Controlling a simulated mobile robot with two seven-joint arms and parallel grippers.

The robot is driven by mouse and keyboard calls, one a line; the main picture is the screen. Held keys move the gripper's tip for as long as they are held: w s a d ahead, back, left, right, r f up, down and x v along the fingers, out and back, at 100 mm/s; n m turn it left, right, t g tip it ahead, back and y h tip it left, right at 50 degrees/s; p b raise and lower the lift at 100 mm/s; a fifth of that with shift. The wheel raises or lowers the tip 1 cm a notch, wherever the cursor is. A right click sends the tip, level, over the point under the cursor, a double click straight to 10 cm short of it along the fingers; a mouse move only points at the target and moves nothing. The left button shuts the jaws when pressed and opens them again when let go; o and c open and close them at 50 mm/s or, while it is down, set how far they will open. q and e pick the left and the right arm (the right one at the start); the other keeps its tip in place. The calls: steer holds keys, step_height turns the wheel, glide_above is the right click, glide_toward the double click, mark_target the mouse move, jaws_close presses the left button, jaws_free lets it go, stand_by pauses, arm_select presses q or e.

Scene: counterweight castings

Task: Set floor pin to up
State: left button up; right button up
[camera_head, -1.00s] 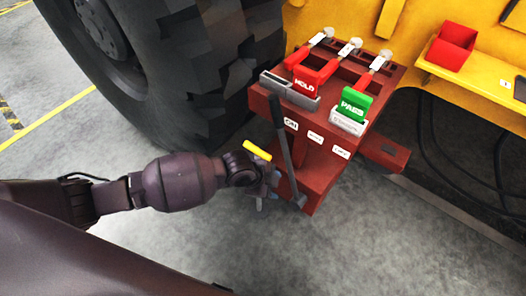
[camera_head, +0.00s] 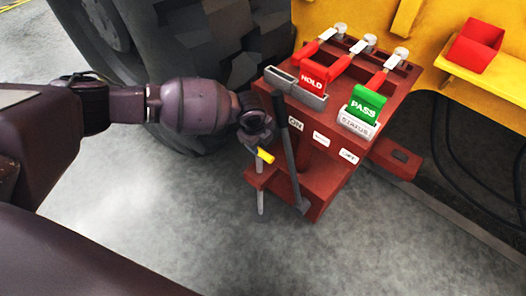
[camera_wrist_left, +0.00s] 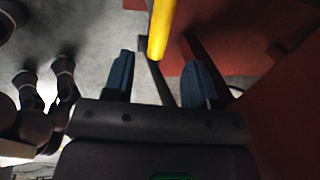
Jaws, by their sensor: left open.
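A yellow handle (camera_head: 265,155), which I take to be the floor pin's, shows in the head view just below my left gripper, beside the red stand. A thin grey rod (camera_head: 261,203) stands below it; I cannot tell whether the two are joined. My left gripper (camera_head: 257,141) is left of the dark lever, its fingers mostly hidden. In the left wrist view the open blue-grey fingers (camera_wrist_left: 158,66) have the yellow handle (camera_wrist_left: 160,30) ahead of and between them, with no clear contact. The pin's setting cannot be read. My right gripper is out of view.
The red stand (camera_head: 326,192) carries a dark upright lever (camera_head: 288,150), a red HOLD sign (camera_head: 313,80) and a green PASS sign (camera_head: 366,104). A large tyre (camera_head: 215,45) stands behind my left arm. Clear grey floor lies in front.

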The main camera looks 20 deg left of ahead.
mark_target(262, 152)
arm_select(q)
steer(key=f, duration=0.2)
steer(key=f+b, duration=0.1)
steer(key=f, duration=0.1)
steer(key=w+f+b, duration=0.1)
steer(key=f, duration=0.2)
steer(key=shift+d, duration=0.25)
steer(key=shift+w+f, duration=0.1)
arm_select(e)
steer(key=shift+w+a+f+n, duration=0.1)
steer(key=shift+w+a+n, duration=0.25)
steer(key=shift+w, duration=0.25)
arm_select(q)
jaws_close()
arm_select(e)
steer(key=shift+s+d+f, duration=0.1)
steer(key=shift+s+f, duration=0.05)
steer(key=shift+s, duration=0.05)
